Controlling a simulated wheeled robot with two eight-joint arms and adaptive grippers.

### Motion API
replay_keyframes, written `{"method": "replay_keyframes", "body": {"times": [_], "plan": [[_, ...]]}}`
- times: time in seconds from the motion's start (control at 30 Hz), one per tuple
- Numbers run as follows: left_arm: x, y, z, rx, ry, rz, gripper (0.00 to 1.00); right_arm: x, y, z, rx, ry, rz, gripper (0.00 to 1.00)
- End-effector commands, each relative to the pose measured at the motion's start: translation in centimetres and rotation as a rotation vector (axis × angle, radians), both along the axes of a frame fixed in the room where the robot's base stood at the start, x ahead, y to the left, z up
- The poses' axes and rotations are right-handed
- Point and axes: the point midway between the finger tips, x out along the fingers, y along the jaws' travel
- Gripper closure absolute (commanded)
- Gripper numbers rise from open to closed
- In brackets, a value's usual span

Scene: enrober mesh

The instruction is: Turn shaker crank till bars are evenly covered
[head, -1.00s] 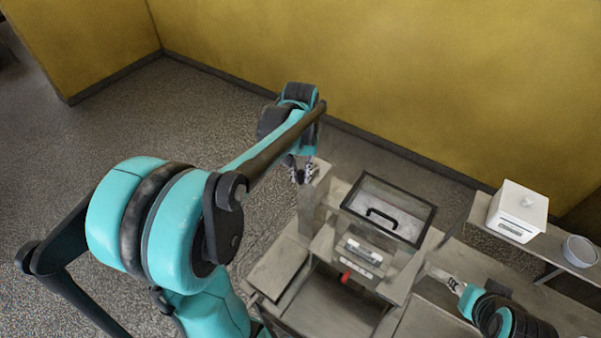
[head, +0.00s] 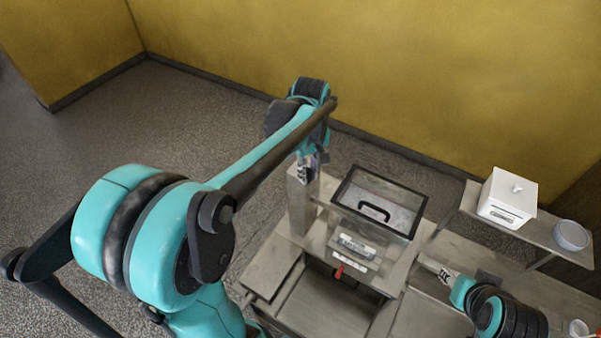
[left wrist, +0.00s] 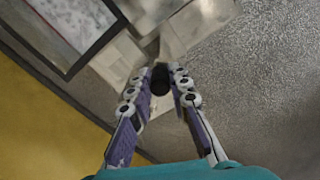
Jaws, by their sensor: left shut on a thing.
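The shaker (head: 350,243) is a grey metal box with a framed clear lid and a black handle on top; pale powder shows through the lid. My left gripper (head: 308,172) is at the shaker's left side, above a grey post. In the left wrist view my left gripper (left wrist: 160,76) is closed around a dark round crank knob (left wrist: 160,80). The rest of the crank is mostly hidden. My right gripper (head: 438,270) is low, right of the shaker, and too small to tell its jaws. I cannot make out any bars.
A red lever (head: 339,271) sticks out at the shaker's front. A white lidded box (head: 506,202) and a pale bowl (head: 571,235) stand on a side shelf at right. A yellow wall (head: 400,80) closes off the back. Open floor lies at left.

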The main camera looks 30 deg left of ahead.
Motion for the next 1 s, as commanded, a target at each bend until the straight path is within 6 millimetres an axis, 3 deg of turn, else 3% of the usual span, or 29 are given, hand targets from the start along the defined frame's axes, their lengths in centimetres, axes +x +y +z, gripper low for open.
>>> {"method": "replay_keyframes", "body": {"times": [0.5, 1.0], "plan": [[3.0, -2.7, -0.1, 0.000, 0.000, 0.486, 1.00, 0.0, 0.0, -1.2, 0.000, 0.000, 0.000, 0.61], [6.6, -3.6, 0.0, -0.001, 0.000, 0.947, 1.00, 0.0, 0.0, -2.0, 0.000, 0.000, 0.000, 0.61]]}}
